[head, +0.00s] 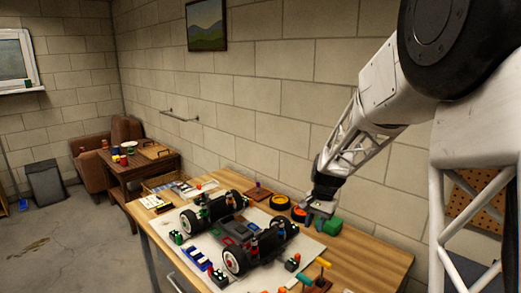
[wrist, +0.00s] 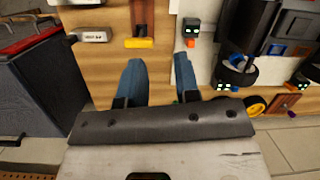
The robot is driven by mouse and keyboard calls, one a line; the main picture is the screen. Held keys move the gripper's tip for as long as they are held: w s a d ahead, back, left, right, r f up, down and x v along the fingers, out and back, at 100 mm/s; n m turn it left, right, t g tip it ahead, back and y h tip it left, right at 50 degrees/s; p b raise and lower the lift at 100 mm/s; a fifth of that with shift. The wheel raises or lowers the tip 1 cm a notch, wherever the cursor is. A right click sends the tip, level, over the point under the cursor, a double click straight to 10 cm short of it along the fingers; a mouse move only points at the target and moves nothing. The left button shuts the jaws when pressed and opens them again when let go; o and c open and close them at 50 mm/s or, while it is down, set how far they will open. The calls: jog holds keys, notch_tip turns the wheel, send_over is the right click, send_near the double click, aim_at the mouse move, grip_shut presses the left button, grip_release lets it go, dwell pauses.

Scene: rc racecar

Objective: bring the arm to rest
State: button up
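My gripper (head: 320,208) is above the far right part of the workbench in the head view, at the end of my arm reaching in from the right. In the wrist view its two bluish fingers (wrist: 157,70) stand apart with only bare wood visible between them, so it is open and empty. The RC car (head: 238,230), with black wheels and a dark chassis, stands on a pale mat left of the gripper. Part of it seems to show at the right of the wrist view.
A block wall (head: 300,100) rises behind the bench (head: 375,255).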

jog(key=s+r+n+t, duration=0.1)
jog(key=s+r, duration=0.3)
jog(key=s, duration=0.3)
jog(key=s+r+n+h, duration=0.1)
jog(key=s+r, duration=0.2)
jog(key=s, duration=0.3)
jog(key=s+r+n+t, duration=0.1)
jog(key=s+r, duration=0.3)
jog(key=s, duration=0.3)
jog(key=s+d+n+t+h, duration=0.1)
jog(key=s+n+t, duration=0.1)
jog(key=s, duration=1.7)
jog(key=shift+r+n, duration=0.3)
jog(key=shift+n, duration=0.4)
jog(key=shift+d, duration=0.1)
